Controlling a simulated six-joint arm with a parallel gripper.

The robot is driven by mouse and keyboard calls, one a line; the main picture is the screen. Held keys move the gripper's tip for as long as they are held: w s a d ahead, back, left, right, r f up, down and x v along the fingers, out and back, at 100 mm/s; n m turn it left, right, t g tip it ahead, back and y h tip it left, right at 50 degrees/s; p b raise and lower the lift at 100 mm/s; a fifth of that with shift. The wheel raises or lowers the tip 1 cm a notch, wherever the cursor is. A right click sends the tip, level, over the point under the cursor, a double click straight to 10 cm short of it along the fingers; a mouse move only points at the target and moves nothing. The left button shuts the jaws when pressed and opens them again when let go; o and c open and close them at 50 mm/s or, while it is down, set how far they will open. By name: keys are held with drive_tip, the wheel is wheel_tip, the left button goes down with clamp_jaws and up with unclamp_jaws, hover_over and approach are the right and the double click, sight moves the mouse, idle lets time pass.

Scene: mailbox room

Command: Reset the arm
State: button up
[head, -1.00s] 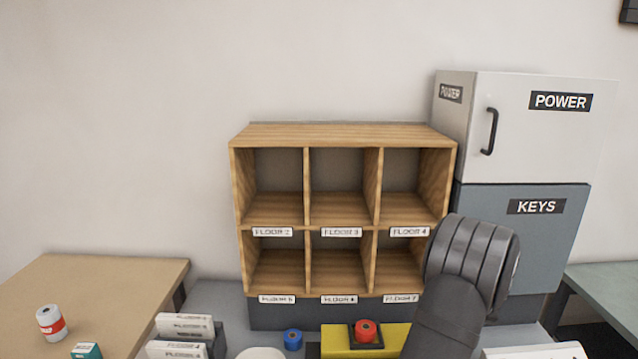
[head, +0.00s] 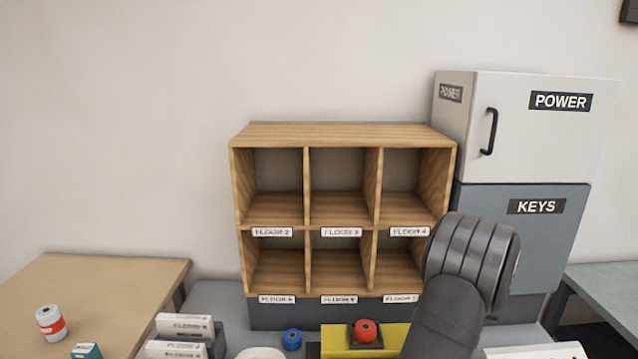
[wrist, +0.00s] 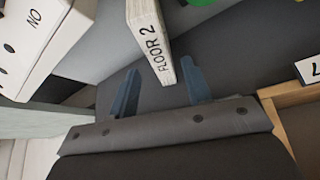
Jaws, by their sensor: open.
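My arm stands in the head view in front of the right side of the wooden mail shelf (head: 342,136), hiding part of its lower right compartment. My gripper's fingers do not show in the head view. In the wrist view my gripper (wrist: 160,82) is open, its two blue-grey fingers apart. A white block marked FLOOR 2 (wrist: 151,40) shows just beyond the fingertips, its lower end reaching between them in the picture. I cannot tell whether it touches a finger. The shelf's visible compartments look empty.
A grey POWER cabinet (head: 540,125) stands above a KEYS cabinet (head: 525,240) at the right. A red button (head: 366,331) sits on a yellow box (head: 395,338). Labelled white blocks (head: 185,326) stand at front left, near a blue spool (head: 292,339). A wooden table (head: 90,285) is at left.

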drive_tip(key=x, duration=0.4)
wheel_tip(320, 180, up, 4)
drive_tip(key=shift+s+f, duration=0.1)
drive_tip(key=s+a, duration=0.3)
drive_tip(key=s, duration=0.5)
drive_tip(key=s+a, duration=0.4)
drive_tip(key=s, duration=0.5)
wheel_tip(320, 180, up, 28)
drive_tip(key=w+a, duration=0.1)
drive_tip(key=shift+w+a+f+y, duration=0.2)
drive_tip(key=shift+w+f+y, duration=0.05)
drive_tip(key=shift+w+y, duration=0.1)
